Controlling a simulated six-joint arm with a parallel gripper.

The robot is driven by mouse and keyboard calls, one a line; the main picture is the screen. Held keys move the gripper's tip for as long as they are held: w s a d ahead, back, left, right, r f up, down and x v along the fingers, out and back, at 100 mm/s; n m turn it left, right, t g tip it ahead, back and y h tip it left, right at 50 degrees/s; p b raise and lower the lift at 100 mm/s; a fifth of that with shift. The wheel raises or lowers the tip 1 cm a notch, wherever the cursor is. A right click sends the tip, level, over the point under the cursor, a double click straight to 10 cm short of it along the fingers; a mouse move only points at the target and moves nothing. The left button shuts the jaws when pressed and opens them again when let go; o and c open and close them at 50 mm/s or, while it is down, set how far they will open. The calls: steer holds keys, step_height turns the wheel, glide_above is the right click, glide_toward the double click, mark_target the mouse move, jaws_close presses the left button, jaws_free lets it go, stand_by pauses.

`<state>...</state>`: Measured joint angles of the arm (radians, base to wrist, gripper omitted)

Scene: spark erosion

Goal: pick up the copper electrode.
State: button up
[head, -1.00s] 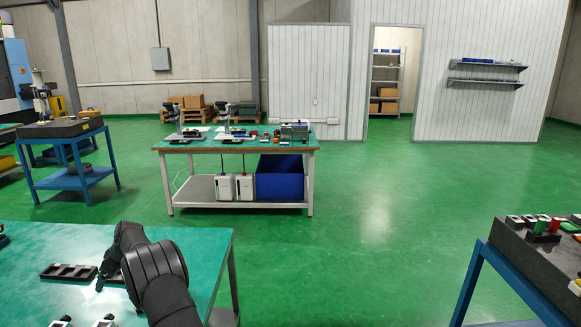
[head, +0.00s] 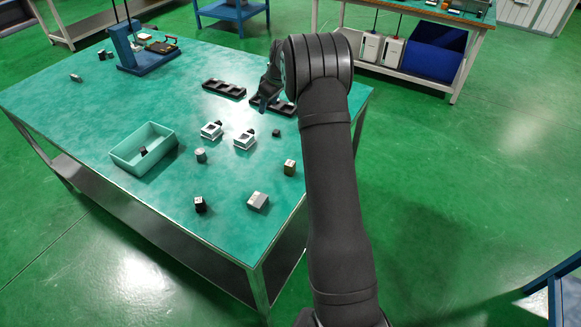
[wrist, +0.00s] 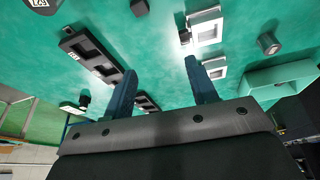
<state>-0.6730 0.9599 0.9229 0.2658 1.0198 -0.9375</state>
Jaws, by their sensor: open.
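I cannot clearly make out a copper electrode. A small brownish block (head: 290,167) with a pale top stands near the right edge of the green table, and I cannot tell its metal. My gripper (head: 265,97) is above the far right part of the table, beside the black slotted trays. In the wrist view my gripper (wrist: 161,88) is open, its two fingers wide apart with nothing held between them. The brownish block is nearer the front than my gripper and apart from it.
Black slotted trays (head: 223,88) lie near my gripper. White holders (head: 244,141), a grey cylinder (head: 201,155), a grey block (head: 258,201) and a black block (head: 200,204) stand around the table. A teal bin (head: 127,158) is at left, and a blue press (head: 145,55) farther back.

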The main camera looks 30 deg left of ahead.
mark_target(290, 163)
steer(key=s+d+r+n+h, duration=0.1)
steer(key=s+d+r+h, duration=0.1)
steer(key=s+d, duration=0.5)
steer(key=s+d+r+n+h, duration=0.1)
steer(key=s+d+r+h, duration=0.15)
steer(key=s+d, duration=0.4)
steer(key=shift+g+y, duration=0.3)
steer(key=shift+y, duration=0.05)
steer(key=f, duration=0.5)
steer(key=w+d+f, duration=0.1)
steer(key=f, duration=1.1)
steer(key=shift+w+d+f, duration=0.1)
steer(key=shift+w+d, duration=0.05)
steer(key=shift+w, duration=0.25)
jaws_close()
